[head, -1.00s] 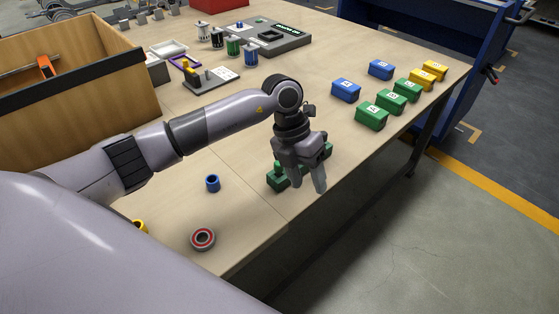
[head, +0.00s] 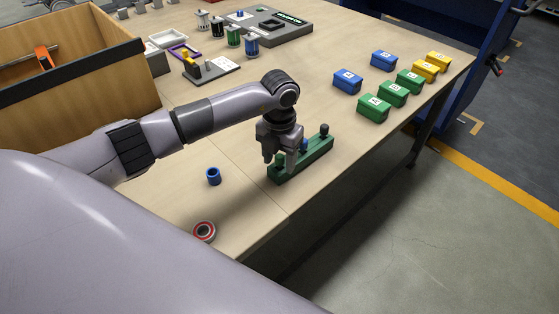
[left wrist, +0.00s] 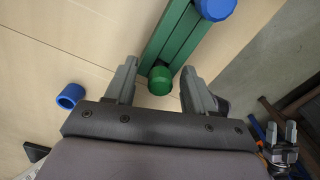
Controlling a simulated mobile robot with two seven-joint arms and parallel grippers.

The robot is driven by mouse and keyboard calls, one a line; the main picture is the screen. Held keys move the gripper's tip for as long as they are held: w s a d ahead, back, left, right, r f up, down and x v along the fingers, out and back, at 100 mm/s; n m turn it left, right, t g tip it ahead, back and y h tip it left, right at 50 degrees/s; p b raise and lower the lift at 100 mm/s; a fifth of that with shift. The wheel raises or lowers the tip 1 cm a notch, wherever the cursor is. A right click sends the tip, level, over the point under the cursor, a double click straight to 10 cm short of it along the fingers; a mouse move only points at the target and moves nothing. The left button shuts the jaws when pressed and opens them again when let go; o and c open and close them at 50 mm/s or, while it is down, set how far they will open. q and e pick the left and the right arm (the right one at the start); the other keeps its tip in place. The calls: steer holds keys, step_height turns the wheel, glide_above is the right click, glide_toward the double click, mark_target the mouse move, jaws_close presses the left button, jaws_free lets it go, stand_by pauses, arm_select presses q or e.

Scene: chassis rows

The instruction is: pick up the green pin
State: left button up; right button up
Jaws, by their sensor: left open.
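The green pin (head: 281,159) stands at the near end of a green rack (head: 308,158) close to the table's front edge. My left gripper (head: 279,162) is open, pointing down over that end. The left wrist view shows the green pin's round top (left wrist: 160,81) between the two separated fingers, with a gap on each side. A blue pin (head: 304,145) and a dark pin (head: 324,130) stand farther along the rack. The blue pin's top (left wrist: 215,7) also shows in the wrist view. What looks like my right gripper (left wrist: 282,132) is small at the wrist view's lower right.
A blue ring (head: 213,176) and a red-rimmed bearing (head: 204,231) lie left of the rack. Several small boxes, including a green one (head: 373,107), stand to the back right. A wooden bin (head: 75,75) is at left. The table between is clear.

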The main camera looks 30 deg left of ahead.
mark_target(280, 156)
arm_select(q)
jaws_close()
steer(key=shift+r, duration=0.1)
step_height(280, 156, up, 20)
steer(key=shift+b, duration=0.35)
stand_by(0.5)
